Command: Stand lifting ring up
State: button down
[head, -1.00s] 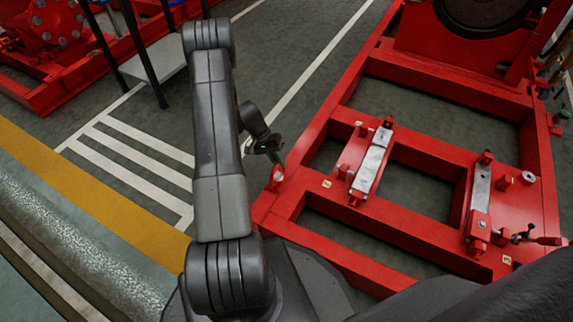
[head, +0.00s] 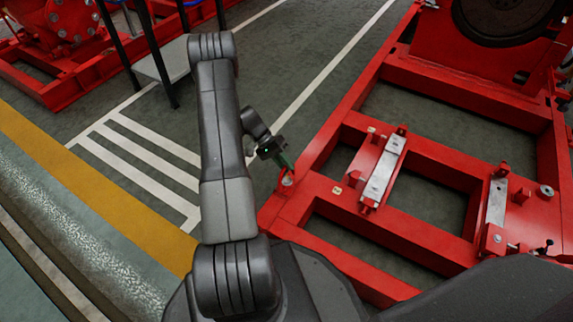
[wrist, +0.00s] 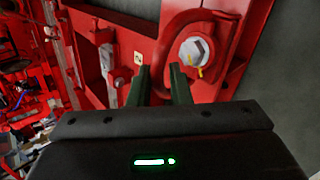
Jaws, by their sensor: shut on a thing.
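The red lifting ring (wrist: 168,38) is a bent bar looping round a silver hex bolt (wrist: 194,49) at the corner of the red base frame in the wrist view. My gripper (wrist: 160,72) has two dark green fingers, closed on the near-left part of the ring. The ring's held part is partly hidden between the fingertips. In the head view my gripper (head: 286,166) reaches the frame's near-left corner, where the ring is too small to make out clearly.
The red base frame (head: 345,212) carries two mounts with pale metal plates (head: 384,168). A black-legged stand (head: 160,65) is at the upper left. Open floor with white stripes (head: 150,160) lies left of my arm.

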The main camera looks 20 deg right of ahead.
jog(key=c, duration=1.6)
grip_release()
jog(key=shift+w+a+f, duration=0.25)
jog(key=shift+w+a, duration=0.2)
jog(key=shift+w, duration=0.05)
jog(key=shift+o, duration=0.7)
jog(key=shift+w+a, duration=0.1)
jog(key=shift+a, duration=0.05)
jog(key=shift+d+r, duration=0.1)
jog(key=shift+d, duration=0.1)
jog(key=p+v, duration=0.4)
jog(key=v, duration=0.9)
jog(key=shift+a+r+p, duration=0.2)
jog(key=shift+r+p, duration=0.1)
jog(key=shift+r, duration=0.1)
